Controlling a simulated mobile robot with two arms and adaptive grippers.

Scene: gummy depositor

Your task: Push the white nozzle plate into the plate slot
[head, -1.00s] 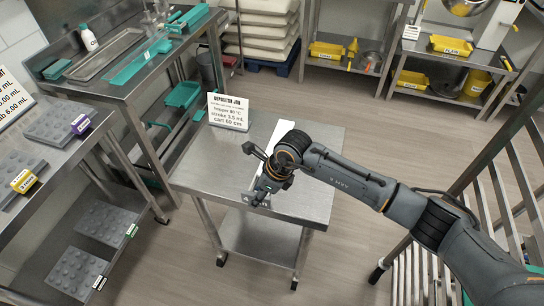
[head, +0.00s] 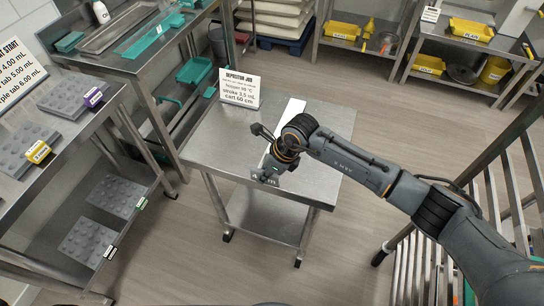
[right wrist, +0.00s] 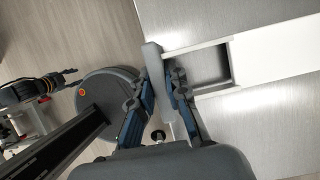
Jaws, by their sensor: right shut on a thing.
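The white nozzle plate (head: 291,110) lies along the steel cart top, partly hidden by my right arm. In the right wrist view, the long white plate (right wrist: 275,55) has a rectangular opening near its near end and a grey grip bar (right wrist: 153,58) across that end. My right gripper (right wrist: 166,80) is shut on this bar, one blue-grey finger on each side. I cannot make out the plate slot.
The cart top (head: 225,135) is otherwise mostly clear. A depositor job sign (head: 240,90) stands at its back left corner. A shelf with grey moulds (head: 82,98) is at the left. A slatted rack (head: 485,190) stands at the right, near my arm.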

